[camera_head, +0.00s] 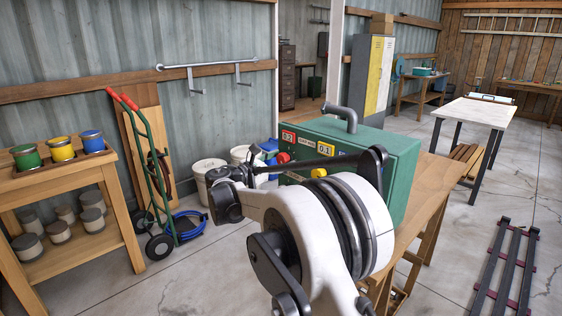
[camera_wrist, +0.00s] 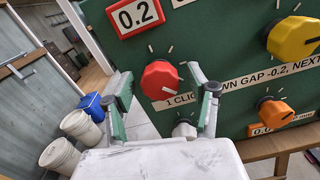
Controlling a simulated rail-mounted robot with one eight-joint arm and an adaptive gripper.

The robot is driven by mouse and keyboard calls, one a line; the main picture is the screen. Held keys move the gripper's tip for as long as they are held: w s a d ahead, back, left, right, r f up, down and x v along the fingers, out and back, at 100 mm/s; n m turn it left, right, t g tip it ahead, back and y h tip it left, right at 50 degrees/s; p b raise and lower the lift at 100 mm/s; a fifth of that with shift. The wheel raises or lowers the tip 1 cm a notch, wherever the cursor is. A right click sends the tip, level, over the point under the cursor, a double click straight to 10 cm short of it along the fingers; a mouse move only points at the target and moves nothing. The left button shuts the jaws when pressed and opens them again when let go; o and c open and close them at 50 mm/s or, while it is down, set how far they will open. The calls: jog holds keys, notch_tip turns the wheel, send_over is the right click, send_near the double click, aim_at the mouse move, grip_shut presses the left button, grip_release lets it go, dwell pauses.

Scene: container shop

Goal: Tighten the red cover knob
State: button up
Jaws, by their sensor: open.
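The red knob (camera_wrist: 160,80) is on the front of a green machine (camera_wrist: 235,75), below a red-framed 0.2 sign (camera_wrist: 136,15) in the wrist view. The red knob also shows in the head view (camera_head: 283,158), left of the machine's front. My gripper (camera_wrist: 160,77) is open. In the wrist view one finger is left of the red knob and the other right of it, with space visible on both sides. I cannot tell how deep the fingertips are relative to the knob. No contact shows.
A yellow knob (camera_wrist: 294,38), an orange knob (camera_wrist: 273,110) and a pale knob (camera_wrist: 184,130) share the panel. A printed strip (camera_wrist: 240,85) runs beside the red knob. White buckets (camera_wrist: 80,128) and a blue container (camera_wrist: 92,106) stand on the floor to the left.

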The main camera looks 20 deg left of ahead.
jog(key=shift+c, duration=0.3)
jog(key=c, duration=1.1)
jog(key=shift+m, duration=0.3)
jog(key=m, duration=0.3)
jog(key=shift+m+b, duration=0.3)
jog(key=m, duration=0.4)
jog(key=shift+m, duration=0.3)
jog(key=o, duration=1.2)
jog(key=shift+c, duration=0.2)
